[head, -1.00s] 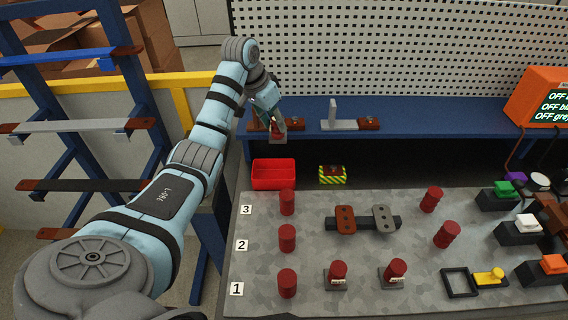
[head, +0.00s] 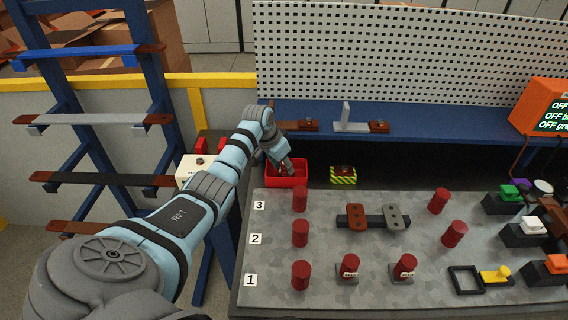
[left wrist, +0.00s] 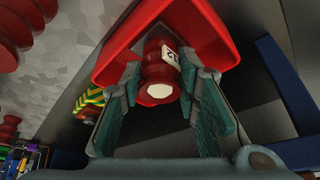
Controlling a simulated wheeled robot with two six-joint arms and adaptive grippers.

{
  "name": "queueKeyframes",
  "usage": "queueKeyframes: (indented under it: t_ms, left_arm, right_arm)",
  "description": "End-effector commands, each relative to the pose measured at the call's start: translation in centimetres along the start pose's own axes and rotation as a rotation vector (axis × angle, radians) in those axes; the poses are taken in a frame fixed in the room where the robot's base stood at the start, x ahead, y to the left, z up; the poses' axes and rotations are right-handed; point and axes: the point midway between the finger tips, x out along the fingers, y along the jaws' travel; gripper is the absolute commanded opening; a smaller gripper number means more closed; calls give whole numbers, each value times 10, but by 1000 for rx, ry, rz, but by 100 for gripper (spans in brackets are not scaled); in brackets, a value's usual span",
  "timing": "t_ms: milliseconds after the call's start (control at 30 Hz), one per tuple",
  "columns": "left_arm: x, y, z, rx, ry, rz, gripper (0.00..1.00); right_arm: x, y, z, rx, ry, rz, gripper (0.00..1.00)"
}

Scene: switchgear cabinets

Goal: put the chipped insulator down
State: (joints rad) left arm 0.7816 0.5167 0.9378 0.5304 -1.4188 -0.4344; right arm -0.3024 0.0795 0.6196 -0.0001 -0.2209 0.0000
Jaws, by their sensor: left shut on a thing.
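My left gripper (head: 285,164) is lowered at the red bin (head: 288,182) behind the workbench's back left corner. In the left wrist view its two fingers close on a dark red ribbed insulator (left wrist: 160,86) with a white label and a pale round end face. The insulator is over or inside the red bin (left wrist: 222,38); how far down it reaches I cannot tell. In the head view the fingers and bin wall hide most of it. A chip does not show. My right gripper is not in view.
Several red insulators stand on the grey workbench (head: 270,290), some beside the labels 1, 2 and 3. A yellow-striped box (head: 343,176) stands right of the bin. A blue shelf (head: 440,120) runs behind, and a blue rack (head: 150,60) stands at the left.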

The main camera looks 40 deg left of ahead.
Motion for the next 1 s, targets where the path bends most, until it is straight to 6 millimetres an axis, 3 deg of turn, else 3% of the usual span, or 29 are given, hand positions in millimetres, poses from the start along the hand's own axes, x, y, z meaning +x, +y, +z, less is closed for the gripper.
queueKeyframes:
  t_ms: [33, 133, 567, 667, 1000]
  left_arm:
    - [1, 0, 0, 0, 0, 0, 34]
    - [0, 0, 0, 0, 1, 0, 49]
    - [-8, -1, -2, 0, 3, -1, 49]
    - [-25, -1, -3, 1, 4, -2, 49]
    - [-111, -1, -3, 1, 4, -2, 49]
  right_arm:
    - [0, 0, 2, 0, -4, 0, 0]
    - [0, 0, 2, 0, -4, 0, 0]
    - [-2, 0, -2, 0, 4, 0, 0]
    - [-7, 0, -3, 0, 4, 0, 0]
    - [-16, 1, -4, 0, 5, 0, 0]
